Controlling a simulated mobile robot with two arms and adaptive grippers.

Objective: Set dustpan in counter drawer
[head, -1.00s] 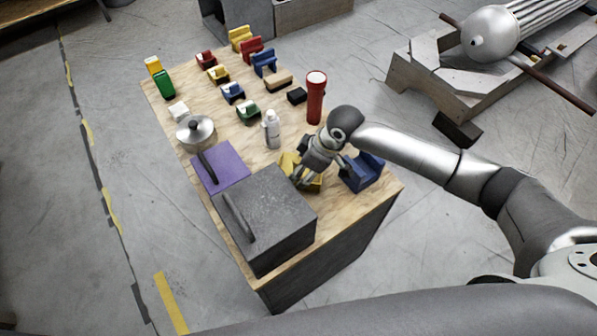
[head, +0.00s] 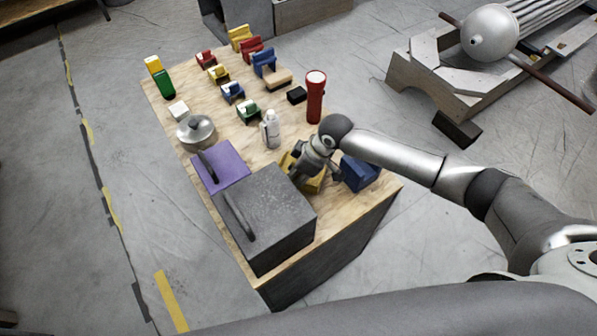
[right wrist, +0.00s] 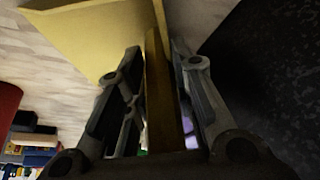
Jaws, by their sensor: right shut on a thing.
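A yellow pan-like object (head: 314,185), which may be the dustpan, is at the right gripper, between a grey speckled box and a blue object. My right gripper (head: 308,172) is shut on its thin upright part; in the right wrist view the fingers (right wrist: 156,60) press both sides of this yellow strip, with a broad yellow face (right wrist: 80,35) beyond. The grey box (head: 272,212) has a dark bar handle on its left side and may be the drawer unit; no opening shows. A purple panel (head: 228,168) with a dark handle lies beside it. My left gripper is not in view.
The blue object (head: 360,174) stands close right of the gripper. A white bottle (head: 271,130), red flashlight (head: 315,95) and lidded metal pot (head: 196,131) stand behind. Several small coloured items fill the far wooden top. Floor left of the counter is clear.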

